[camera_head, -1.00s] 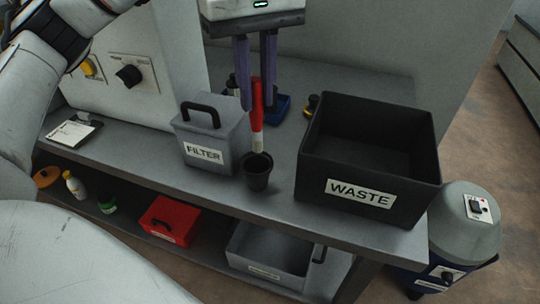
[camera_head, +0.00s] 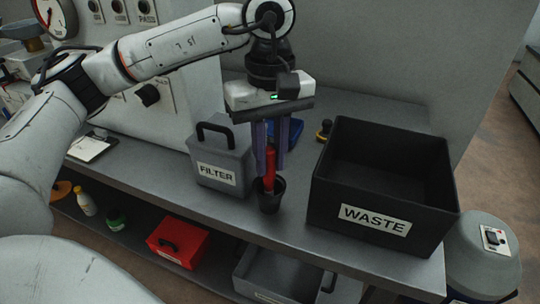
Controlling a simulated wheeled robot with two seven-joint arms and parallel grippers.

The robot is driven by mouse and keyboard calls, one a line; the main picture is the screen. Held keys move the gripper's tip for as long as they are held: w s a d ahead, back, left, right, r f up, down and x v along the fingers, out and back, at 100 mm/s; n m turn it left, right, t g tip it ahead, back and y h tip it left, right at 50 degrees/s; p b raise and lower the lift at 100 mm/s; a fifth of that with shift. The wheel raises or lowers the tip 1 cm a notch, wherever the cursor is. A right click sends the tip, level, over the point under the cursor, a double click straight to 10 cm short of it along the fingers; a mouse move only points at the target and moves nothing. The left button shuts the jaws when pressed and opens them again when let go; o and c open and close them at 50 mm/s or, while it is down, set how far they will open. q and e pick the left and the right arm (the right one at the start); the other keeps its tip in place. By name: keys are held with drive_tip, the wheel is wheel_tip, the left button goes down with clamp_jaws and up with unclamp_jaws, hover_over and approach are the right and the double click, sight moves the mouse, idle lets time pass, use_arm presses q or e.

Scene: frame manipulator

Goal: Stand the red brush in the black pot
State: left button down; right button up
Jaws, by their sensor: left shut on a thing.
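The red brush (camera_head: 270,164) is upright, with its lower end inside the mouth of the small black pot (camera_head: 270,200). The end inside the pot is hidden by the rim. My left gripper (camera_head: 271,172) points down from above, with its purple fingers around the upper part of the brush, shut on it. The pot stands upright on the grey bench, just right of the filter box. My right gripper is not in view.
The grey FILTER box (camera_head: 219,159) with a black handle stands close left of the pot. The large open black WASTE bin (camera_head: 384,190) stands to the right. A blue tray (camera_head: 290,133) lies behind the gripper. A clipboard (camera_head: 92,147) lies at the left.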

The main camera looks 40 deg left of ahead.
use_arm(q)
drive_tip(key=c, duration=1.6)
unclamp_jaws()
drive_tip(key=shift+f, duration=0.1)
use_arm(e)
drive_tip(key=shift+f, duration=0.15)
